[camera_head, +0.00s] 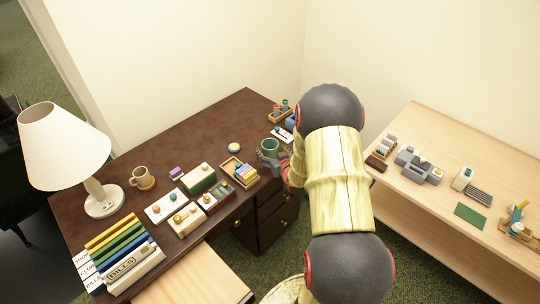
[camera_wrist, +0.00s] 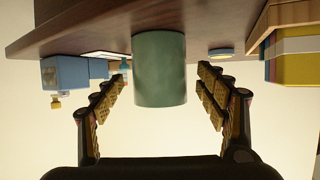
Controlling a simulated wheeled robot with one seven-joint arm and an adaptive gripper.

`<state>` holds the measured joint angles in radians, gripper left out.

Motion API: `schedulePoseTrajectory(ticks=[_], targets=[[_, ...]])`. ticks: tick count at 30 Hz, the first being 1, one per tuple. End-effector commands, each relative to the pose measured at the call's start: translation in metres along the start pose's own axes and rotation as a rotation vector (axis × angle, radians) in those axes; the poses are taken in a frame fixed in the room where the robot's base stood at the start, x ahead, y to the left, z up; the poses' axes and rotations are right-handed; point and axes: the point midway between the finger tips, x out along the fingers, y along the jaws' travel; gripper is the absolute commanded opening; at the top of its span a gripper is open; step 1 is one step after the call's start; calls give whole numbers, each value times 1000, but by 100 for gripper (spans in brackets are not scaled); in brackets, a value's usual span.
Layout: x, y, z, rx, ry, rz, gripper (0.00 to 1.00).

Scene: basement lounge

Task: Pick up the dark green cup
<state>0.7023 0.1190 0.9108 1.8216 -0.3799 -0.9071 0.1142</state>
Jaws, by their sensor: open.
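The dark green cup (camera_head: 269,149) stands at the right end of the dark brown desk (camera_head: 190,135) in the head view. My gripper (camera_head: 278,160) is at the cup, coming from the right side, partly hidden by my arm. In the wrist view the cup (camera_wrist: 160,68) looks plain and greyish green and shows upside down, hanging from the desk top at the upper edge. The open fingers of my gripper (camera_wrist: 160,92) stand on either side of it, with gaps visible on both sides. No handle is visible in the wrist view.
A wooden box with colored blocks (camera_head: 240,171) stands left of the cup, and a small wooden tray (camera_head: 281,115) behind it. A round lid-like item (camera_head: 234,147) lies nearby. A tan mug (camera_head: 142,178) and a lamp (camera_head: 65,150) are farther left. A light wooden table (camera_head: 450,150) is at right.

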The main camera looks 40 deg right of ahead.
Motion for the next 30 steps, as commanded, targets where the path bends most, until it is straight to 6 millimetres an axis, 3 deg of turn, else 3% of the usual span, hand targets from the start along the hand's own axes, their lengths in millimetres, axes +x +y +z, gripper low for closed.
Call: schedulePoseTrajectory(ticks=[5,12,30], targets=[[25,0,3,0,-2,-1,73],[26,0,1,1,-2,0,73],[26,0,1,1,-2,0,39]])
